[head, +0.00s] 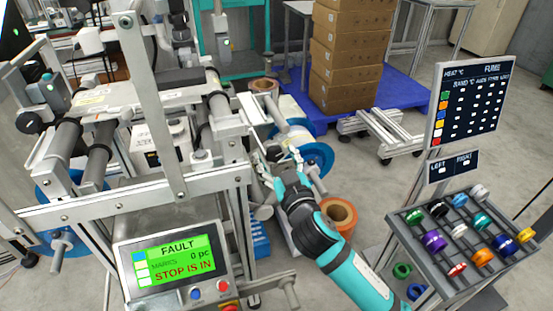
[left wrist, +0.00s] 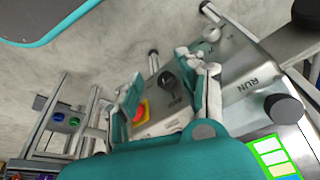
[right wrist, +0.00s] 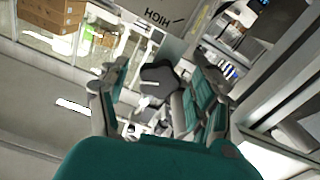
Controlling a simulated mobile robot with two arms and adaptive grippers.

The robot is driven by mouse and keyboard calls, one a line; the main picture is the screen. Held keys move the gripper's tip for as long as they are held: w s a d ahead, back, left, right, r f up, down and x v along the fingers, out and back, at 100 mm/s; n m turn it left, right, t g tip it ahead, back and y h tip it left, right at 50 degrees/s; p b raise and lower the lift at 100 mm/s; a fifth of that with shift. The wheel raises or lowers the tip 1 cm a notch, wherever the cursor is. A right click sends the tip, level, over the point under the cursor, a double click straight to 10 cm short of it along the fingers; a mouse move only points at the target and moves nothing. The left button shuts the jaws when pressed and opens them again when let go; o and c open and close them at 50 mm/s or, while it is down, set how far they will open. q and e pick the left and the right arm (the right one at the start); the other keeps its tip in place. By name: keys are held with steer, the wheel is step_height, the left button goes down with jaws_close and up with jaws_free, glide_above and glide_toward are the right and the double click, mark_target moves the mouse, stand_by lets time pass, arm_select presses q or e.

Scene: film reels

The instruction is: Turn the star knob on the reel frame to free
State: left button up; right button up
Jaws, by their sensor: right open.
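My right gripper (head: 272,162) is at the right side of the reel frame (head: 182,130) in the head view. In the right wrist view my right gripper (right wrist: 160,95) is open. A dark lobed knob, which looks like the star knob (right wrist: 158,78), shows between its fingers; I cannot tell whether they touch it. The gripper and arm hide that spot in the head view. My left gripper (left wrist: 172,92) is open and empty in the left wrist view, in front of a grey panel with a black switch (left wrist: 167,82) and a red button (left wrist: 140,113). It is not in the head view.
The control screen (head: 175,258) reads FAULT and STOP IS IN. An orange-brown roll (head: 338,216) and blue reels (head: 318,158) are beside the frame. A tray rack of coloured spools (head: 470,238) stands right. Boxes (head: 345,55) on a blue pallet stand behind.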

arm_select(q)
steer(key=shift+s+r, duration=0.1)
steer(key=shift+s, duration=0.1)
arm_select(e)
steer(key=shift+w, duration=0.1)
steer(key=shift+c, duration=0.2)
steer(key=c, duration=1.1)
steer(key=shift+c, duration=0.2)
steer(key=n+p, duration=0.3)
steer(key=n, duration=0.1)
steer(key=shift+r+p, duration=0.2)
steer(key=shift+p, duration=0.15)
steer(key=n+p, duration=0.3)
steer(key=n, duration=0.3)
arm_select(q)
steer(key=s+f, duration=0.3)
steer(key=f, duration=0.9)
steer(key=s+f+g, duration=0.1)
steer(key=s+f, duration=0.1)
steer(key=f, duration=1)
steer(key=shift+s+a+p, duration=0.35)
steer(key=shift+s+p, duration=0.05)
steer(key=shift+p, duration=0.05)
arm_select(e)
steer(key=shift+n, duration=0.8)
